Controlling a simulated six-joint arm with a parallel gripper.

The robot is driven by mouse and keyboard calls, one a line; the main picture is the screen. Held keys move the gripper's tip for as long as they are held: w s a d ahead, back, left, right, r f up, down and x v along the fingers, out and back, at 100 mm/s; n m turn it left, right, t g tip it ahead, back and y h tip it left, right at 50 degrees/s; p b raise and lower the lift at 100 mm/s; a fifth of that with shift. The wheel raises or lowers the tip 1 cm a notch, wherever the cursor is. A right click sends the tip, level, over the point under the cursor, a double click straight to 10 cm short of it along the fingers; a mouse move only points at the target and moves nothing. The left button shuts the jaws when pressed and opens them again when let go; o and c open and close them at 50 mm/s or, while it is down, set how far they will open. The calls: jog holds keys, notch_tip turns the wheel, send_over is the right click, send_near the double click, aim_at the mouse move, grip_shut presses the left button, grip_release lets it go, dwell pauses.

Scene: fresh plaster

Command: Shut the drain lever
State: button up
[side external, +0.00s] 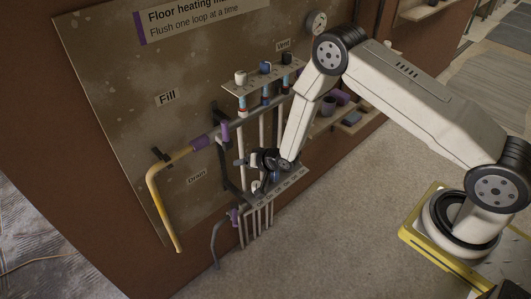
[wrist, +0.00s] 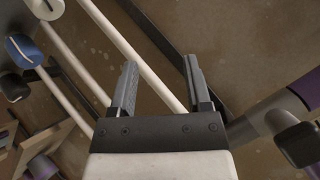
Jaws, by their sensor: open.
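A "Drain" label (side external: 197,177) is on the brown board in the side view. Below and right of it, a purple fitting (side external: 234,216) joins a grey bent outlet pipe (side external: 215,243); any lever on it is too small to make out. My gripper (side external: 246,162) is beside the upright white pipes, above that fitting. In the wrist view my gripper (wrist: 160,80) is open with nothing held. A white pipe (wrist: 130,50) passes behind the gap between its fingers. A dark grey and purple valve part (wrist: 292,135) is at the right edge, apart from the fingers; I cannot tell which valve it is.
A yellow pipe (side external: 156,200) stands left near the "Fill" label (side external: 166,98), with a purple fitting (side external: 200,142). An upper bracket (side external: 262,84) carries white, blue and dark caps. A lower perforated bracket (side external: 283,186) lies close under my gripper. The floor in front is clear.

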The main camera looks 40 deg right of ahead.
jog(key=s+a+f+m+t+y, duration=0.2)
jog(key=s+a+f, duration=0.1)
jog(key=f, duration=0.7)
jog(key=m+t+y, duration=0.2)
jog(key=m+y, duration=0.1)
send_near(235, 220)
jog(key=x, duration=0.2)
jog(key=shift+w+a+f, duration=0.1)
jog(key=shift+w+f, duration=0.05)
jog(key=shift+f, duration=0.2)
jog(key=shift+w, duration=0.1)
jog(key=shift+x, duration=3.75)
jog(key=shift+f, duration=0.15)
grip_shut()
